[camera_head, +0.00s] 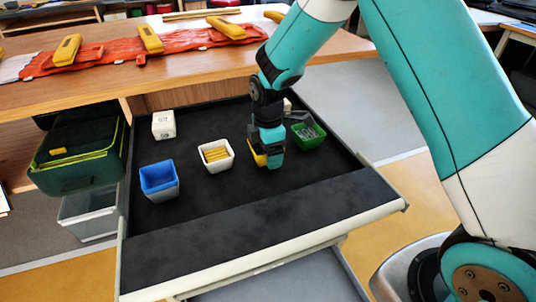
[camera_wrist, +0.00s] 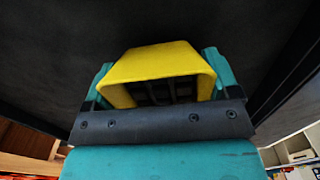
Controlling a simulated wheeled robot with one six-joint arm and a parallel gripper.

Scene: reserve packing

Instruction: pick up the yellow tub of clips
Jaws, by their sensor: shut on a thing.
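The yellow tub (camera_wrist: 158,62) sits between the two teal fingers of my gripper (camera_wrist: 160,85) in the wrist view. Its open top faces the camera, and some dark clips show inside. In the head view only a small part of the yellow tub (camera_head: 258,158) shows beside my gripper (camera_head: 268,155), which hides the rest. The gripper is shut on the tub over the black drawer floor. I cannot tell whether the tub touches the floor.
The open drawer (camera_head: 260,215) also holds a blue tub (camera_head: 159,180), a white tub of yellow pieces (camera_head: 215,155), a white block (camera_head: 163,125) and a green tub (camera_head: 308,136) close right of my gripper. A wooden worktop (camera_head: 100,90) lies behind the drawer.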

